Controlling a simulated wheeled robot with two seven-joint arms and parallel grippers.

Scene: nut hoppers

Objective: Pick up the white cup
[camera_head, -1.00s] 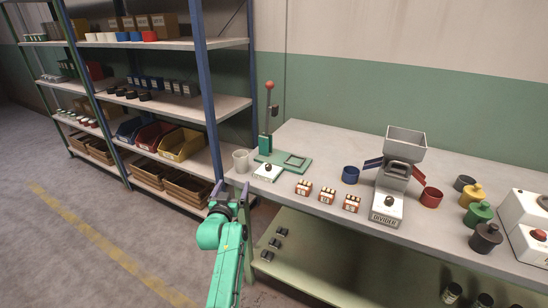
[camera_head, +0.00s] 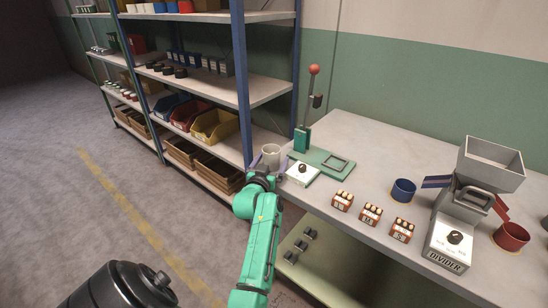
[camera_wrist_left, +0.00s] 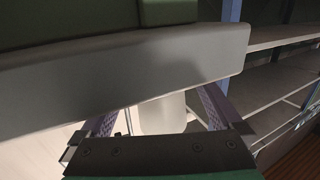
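The white cup (camera_head: 271,153) stands upright at the left end of the workbench, beside the green lever press, in the head view. My left gripper (camera_head: 269,162) is at the cup, with its purple fingers on either side of it. In the left wrist view the pale cup (camera_wrist_left: 163,116) shows between the two spread fingers (camera_wrist_left: 163,108), with a gap visible at each side. Its upper part there is hidden behind a broad pale bar. My right gripper is not in view.
The green press (camera_head: 322,163) and a white dial box (camera_head: 302,173) stand right of the cup. Small red boxes (camera_head: 371,214), a blue cup (camera_head: 403,190) and the divider (camera_head: 453,235) are farther right. A blue shelf post (camera_head: 241,90) rises close to the left.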

